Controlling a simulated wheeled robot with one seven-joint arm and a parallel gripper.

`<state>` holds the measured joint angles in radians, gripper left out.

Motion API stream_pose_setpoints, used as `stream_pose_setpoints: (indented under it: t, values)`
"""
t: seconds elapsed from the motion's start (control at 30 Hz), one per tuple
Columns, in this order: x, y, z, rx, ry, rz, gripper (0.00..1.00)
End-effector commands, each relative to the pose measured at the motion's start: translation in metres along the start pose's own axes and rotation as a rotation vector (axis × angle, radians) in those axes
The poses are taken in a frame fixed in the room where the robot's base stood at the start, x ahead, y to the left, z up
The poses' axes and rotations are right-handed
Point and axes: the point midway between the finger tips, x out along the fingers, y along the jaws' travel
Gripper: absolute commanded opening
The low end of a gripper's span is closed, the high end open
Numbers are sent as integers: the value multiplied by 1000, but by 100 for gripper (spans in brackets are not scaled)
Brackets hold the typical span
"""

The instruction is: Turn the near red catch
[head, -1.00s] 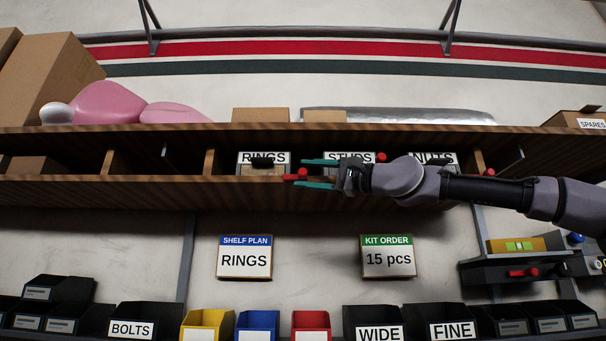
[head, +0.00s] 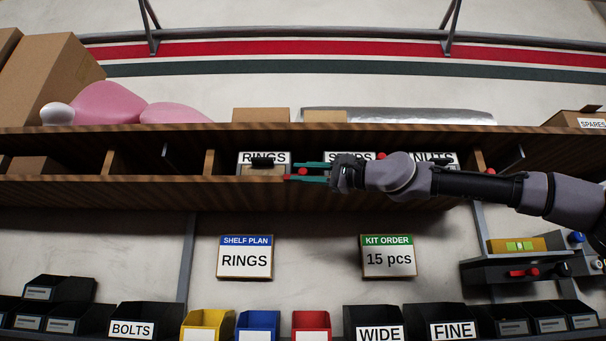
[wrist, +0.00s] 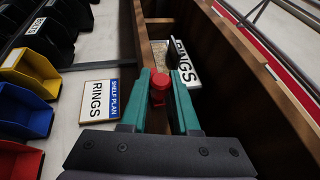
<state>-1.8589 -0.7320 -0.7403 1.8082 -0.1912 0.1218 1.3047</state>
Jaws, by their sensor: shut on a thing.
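The near red catch (wrist: 159,82) sits between the two teal fingers of my gripper (wrist: 160,72) in the wrist view. The fingers touch its sides, and its round red end faces the camera. In the head view my gripper (head: 292,171) reaches in from the right at the front edge of the shelf, shut on the catch. A small red part of the catch (head: 287,177) shows at the fingertips; the rest is partly hidden by the fingers. I cannot tell how far the catch is turned.
The wooden shelf (head: 120,188) holds a RINGS bin (head: 263,158), a STUDS bin and a NUTS bin (head: 433,158). Other red catches (head: 381,156) show near the labels. SHELF PLAN (head: 245,257) and KIT ORDER (head: 388,257) signs hang below. Coloured bins line the bottom.

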Motion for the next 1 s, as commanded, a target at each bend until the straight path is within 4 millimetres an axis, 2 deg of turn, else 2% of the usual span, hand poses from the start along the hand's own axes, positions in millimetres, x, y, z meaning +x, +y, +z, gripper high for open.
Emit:
stream_pose_setpoints:
  t: [0.7,1.0]
  values:
    - [12,-20,3,-207,8,489,0]
    - [16,-24,5,-268,5,641,0]
